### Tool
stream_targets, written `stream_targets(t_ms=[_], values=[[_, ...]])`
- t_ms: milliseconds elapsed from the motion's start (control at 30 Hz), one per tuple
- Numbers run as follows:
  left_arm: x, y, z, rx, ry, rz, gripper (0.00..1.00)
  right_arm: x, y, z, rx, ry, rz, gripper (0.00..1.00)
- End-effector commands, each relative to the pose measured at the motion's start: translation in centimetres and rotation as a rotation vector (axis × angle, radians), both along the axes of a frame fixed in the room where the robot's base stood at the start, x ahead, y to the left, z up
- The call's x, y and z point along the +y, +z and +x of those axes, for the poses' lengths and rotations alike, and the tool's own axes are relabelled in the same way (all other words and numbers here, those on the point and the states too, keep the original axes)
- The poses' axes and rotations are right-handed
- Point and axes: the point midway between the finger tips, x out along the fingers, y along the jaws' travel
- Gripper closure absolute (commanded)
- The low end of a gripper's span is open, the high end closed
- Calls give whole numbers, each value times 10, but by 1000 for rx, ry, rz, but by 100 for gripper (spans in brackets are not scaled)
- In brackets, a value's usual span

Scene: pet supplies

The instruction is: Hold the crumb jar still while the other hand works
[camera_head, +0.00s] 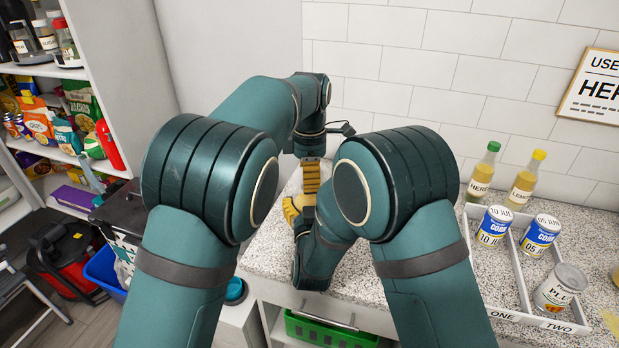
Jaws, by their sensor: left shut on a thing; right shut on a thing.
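My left gripper (311,182) points down over the counter at the back, with a ribbed orange-yellow finger showing. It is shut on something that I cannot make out. My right gripper (293,208) is just below and to the left of it, close to the counter, mostly behind my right wrist. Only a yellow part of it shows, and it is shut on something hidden. I cannot make out the crumb jar; my arms cover much of the area around both grippers.
On the speckled counter (400,277), a divided tray (505,280) marked ONE and TWO holds several cans at right. A green-capped bottle (482,175) and a yellow-capped bottle (524,180) stand behind. A green basket (330,333) sits below. Stocked shelves (62,155) stand at left.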

Motion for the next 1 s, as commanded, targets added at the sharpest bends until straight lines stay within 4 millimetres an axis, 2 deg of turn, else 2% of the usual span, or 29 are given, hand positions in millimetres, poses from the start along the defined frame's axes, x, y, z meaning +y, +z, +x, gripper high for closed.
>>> stream_targets(t_ms=[100, 233, 533, 567, 600, 867, 1000], values=[[0, 16, 0, -4, -1, -2, 73, 0, 0, 0, 1, 1, 0, 100], [0, 28, 0, -2, 0, -1, 73, 0, 0, 0, 1, 0, 0, 100], [0, 32, 0, 0, 0, 0, 73, 0, 0, 0, 0, 0, 0, 100], [0, 32, 0, 0, 0, 0, 73, 0, 0, 0, 0, 0, 0, 8], [0, 32, 0, 0, 0, 0, 73, 0, 0, 0, 0, 0, 0, 0], [0, 32, 0, 0, 0, 0, 73, 0, 0, 0, 0, 0, 0, 0], [0, 32, 0, 0, 0, 0, 73, 0, -1, -8, 3, 1, 0, 0]])
